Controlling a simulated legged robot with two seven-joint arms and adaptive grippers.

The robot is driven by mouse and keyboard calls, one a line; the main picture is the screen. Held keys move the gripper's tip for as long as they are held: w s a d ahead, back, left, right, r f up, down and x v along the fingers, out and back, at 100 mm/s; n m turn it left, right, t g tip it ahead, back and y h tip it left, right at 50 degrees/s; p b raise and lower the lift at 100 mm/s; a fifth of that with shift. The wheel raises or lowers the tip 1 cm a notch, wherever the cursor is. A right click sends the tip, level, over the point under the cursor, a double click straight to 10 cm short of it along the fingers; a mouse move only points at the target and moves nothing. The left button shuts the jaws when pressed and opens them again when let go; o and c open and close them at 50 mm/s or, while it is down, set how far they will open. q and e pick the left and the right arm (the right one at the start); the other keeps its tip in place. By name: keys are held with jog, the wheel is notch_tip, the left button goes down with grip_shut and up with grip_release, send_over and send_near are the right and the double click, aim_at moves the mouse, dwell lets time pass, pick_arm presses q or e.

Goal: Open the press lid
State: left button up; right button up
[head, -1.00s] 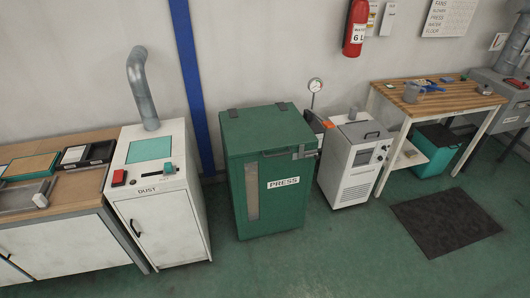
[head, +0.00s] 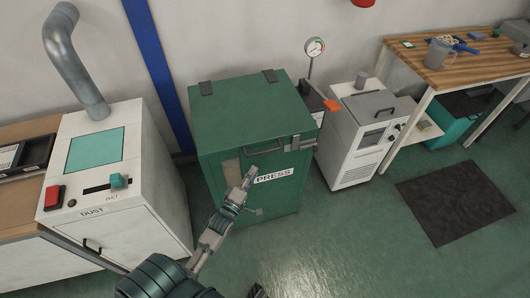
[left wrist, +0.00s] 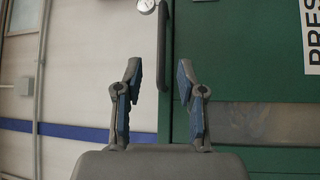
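The green press (head: 285,190) stands against the wall in the head view, with its lid (head: 240,105) shut flat on top. Two dark hinges sit at the lid's back edge. A grey handle (head: 265,149) runs along the lid's front edge, and a grey latch (head: 300,143) is at the front right corner. My left gripper (head: 249,190) is in front of the press, below the handle. In the left wrist view its two fingers (left wrist: 159,72) are apart with nothing held. The handle (left wrist: 163,75) shows beyond the gap between them, apart from both.
A white dust cabinet (head: 130,215) with a grey pipe (head: 75,65) stands left of the press. A gauge (head: 314,47) and a white machine (head: 350,150) are to its right. A wooden workbench (head: 470,68) and a dark floor mat (head: 455,207) lie farther right. The floor in front is clear.

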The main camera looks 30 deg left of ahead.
aim_at(263, 152)
pick_arm(q)
jog(key=w+a, duration=0.1)
jog(key=w, duration=0.5)
jog(key=w+a+b, duration=0.1)
jog(key=w, duration=0.3)
jog(key=shift+a+r, duration=0.3)
jog(key=shift+w+d+r, duration=0.2)
jog(key=shift+d, duration=0.2)
jog(key=shift+d+r, duration=0.1)
jog(key=shift+d, duration=0.3)
jog(key=c, duration=0.5)
jog(key=shift+a, duration=0.1)
grip_shut()
jog(key=shift+a, duration=0.3)
pick_arm(e)
jog(key=r, duration=0.3)
jog(key=shift+s+a+r, duration=0.2)
jog(key=shift+s+a, duration=0.05)
jog(key=shift+a, duration=0.05)
